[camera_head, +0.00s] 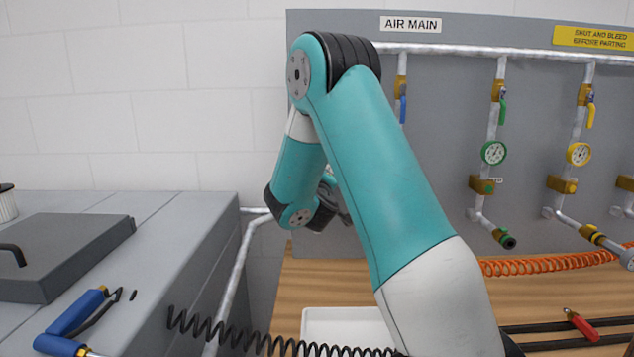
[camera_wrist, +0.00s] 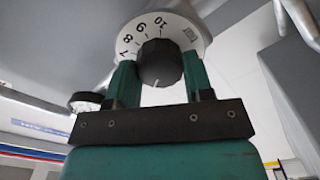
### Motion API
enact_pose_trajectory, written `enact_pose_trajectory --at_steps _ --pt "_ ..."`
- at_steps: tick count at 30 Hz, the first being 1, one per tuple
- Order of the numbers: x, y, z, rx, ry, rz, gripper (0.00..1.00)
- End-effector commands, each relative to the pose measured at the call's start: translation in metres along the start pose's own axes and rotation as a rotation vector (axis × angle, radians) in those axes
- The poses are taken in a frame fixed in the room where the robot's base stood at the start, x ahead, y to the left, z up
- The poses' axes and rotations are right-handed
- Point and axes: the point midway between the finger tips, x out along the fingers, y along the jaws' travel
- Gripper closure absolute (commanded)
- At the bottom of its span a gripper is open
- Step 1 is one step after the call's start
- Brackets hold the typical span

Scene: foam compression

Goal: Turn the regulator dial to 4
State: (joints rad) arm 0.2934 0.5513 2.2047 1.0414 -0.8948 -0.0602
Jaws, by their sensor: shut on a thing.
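The regulator dial shows in the wrist view as a white numbered plate (camera_wrist: 187,22) with a dark round knob (camera_wrist: 159,60) at its centre. The marks 7, 8, 9 and 10 are legible along its upper left and top. A short white line on the knob points down, toward my gripper's body. The plate's lower part, where 4 would lie, is hidden by the knob and fingers. My gripper (camera_wrist: 159,78) is shut on the knob, one green finger on each side. In the head view my arm hides the gripper and the dial.
A grey panel (camera_head: 440,140) carries valves and gauges, including a green gauge (camera_head: 493,153) and a yellow gauge (camera_head: 579,154). A white tray (camera_head: 345,325) and a red-handled tool (camera_head: 580,325) lie on the wooden bench. A grey cabinet with a blue-handled tool (camera_head: 75,318) stands left.

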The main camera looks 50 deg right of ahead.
Motion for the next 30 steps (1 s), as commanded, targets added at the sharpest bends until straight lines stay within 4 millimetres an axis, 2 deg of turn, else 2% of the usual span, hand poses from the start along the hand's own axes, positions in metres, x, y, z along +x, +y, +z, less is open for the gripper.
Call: enact_pose_trajectory --at_steps 13,14,16,17,26,30 --pt "-0.001 -0.001 0.001 -0.01 -0.002 -0.002 0.76" --pt "-0.001 -0.001 0.001 -0.01 -0.002 -0.002 0.46" --pt "-0.001 -0.001 0.001 -0.009 -0.001 -0.002 0.3" --pt "0.0 -0.001 0.001 -0.009 -0.001 -0.002 0.27" --pt "-0.002 -0.001 0.001 -0.008 0.0 -0.001 0.27" --pt "-0.018 -0.005 0.001 -0.009 0.002 -0.003 0.27"
